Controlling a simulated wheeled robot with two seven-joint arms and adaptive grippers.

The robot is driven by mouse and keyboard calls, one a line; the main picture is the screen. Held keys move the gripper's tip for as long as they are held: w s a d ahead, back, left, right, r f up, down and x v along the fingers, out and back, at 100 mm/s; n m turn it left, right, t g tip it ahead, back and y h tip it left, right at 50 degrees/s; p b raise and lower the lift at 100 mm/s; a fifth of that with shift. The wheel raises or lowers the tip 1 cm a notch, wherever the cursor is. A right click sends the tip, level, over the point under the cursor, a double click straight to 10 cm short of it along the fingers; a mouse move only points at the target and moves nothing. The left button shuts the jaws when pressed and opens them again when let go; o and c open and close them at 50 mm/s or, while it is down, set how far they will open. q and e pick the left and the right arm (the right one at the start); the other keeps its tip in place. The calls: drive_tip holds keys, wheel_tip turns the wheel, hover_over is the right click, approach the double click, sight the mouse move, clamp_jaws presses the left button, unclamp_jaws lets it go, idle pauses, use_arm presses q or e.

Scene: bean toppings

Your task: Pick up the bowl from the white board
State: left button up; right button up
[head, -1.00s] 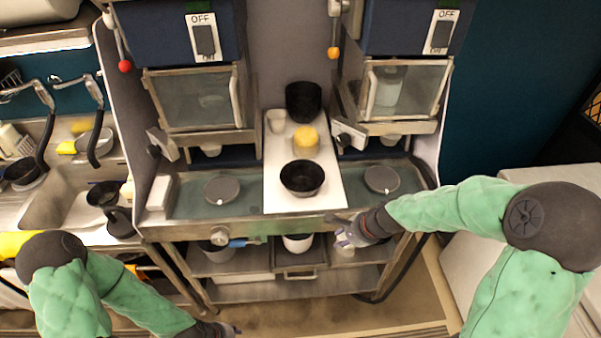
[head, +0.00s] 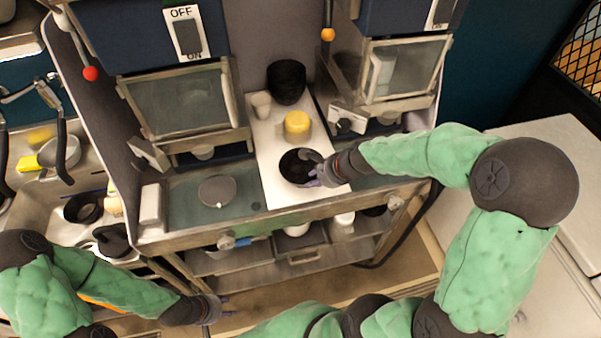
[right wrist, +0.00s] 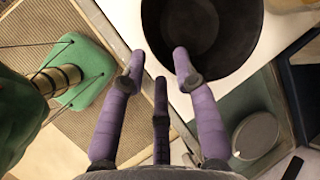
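The black bowl (head: 291,168) sits on the near part of the white board (head: 271,178). My right gripper (head: 318,172) is at the bowl's right side in the head view and hides part of its rim. In the right wrist view, the purple fingers of my right gripper (right wrist: 160,62) are spread, with the dark bowl (right wrist: 205,35) just beyond the tips. One fingertip overlaps the bowl's rim; I cannot tell whether it touches. My left gripper (head: 218,306) is low, in front of the station, far from the bowl; its finger state is unclear.
A yellow item (head: 297,122), a white cup (head: 261,104) and a taller black container (head: 287,82) stand farther back on the board. Round grey discs lie on the counter (head: 180,212) beside it. Glass-fronted boxes stand behind on both sides.

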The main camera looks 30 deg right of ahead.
drive_tip(key=shift+w+a+f, duration=0.1)
drive_tip(key=shift+w+f, duration=0.1)
drive_tip(key=shift+f, duration=0.4)
drive_tip(key=b+x, duration=0.1)
drive_tip(key=x, duration=0.3)
drive_tip(key=shift+w+a+f, duration=0.1)
drive_tip(key=shift+w+f, duration=0.05)
drive_tip(key=shift+w, duration=0.05)
drive_tip(key=shift+c, duration=0.3)
clamp_jaws()
